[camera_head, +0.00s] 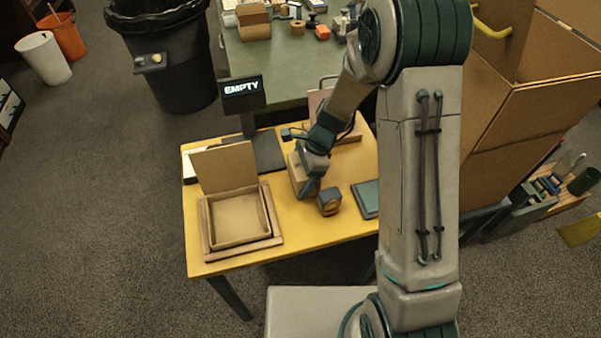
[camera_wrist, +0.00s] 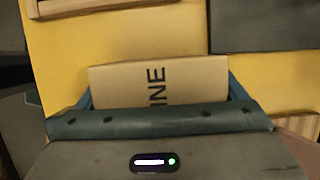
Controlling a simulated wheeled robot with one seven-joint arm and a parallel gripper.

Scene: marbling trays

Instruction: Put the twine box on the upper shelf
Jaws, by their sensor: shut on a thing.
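The twine box (camera_wrist: 150,82) is tan cardboard with dark letters reading "INE" in the wrist view; the rest of the word is hidden. My gripper (camera_wrist: 158,98) is shut on it, with a finger at each side. In the head view my gripper (camera_head: 312,182) is low over the yellow table (camera_head: 222,262), and the tan box (camera_head: 297,178) shows partly behind it. I cannot tell whether the box touches the table. I cannot make out an upper shelf in either view.
An open box (camera_head: 238,218) in a wooden tray stands left on the table. A small dark-and-orange object (camera_head: 329,201) and a dark green flat item (camera_head: 366,199) lie right of my gripper. Large cardboard panels (camera_head: 510,120) rise at right.

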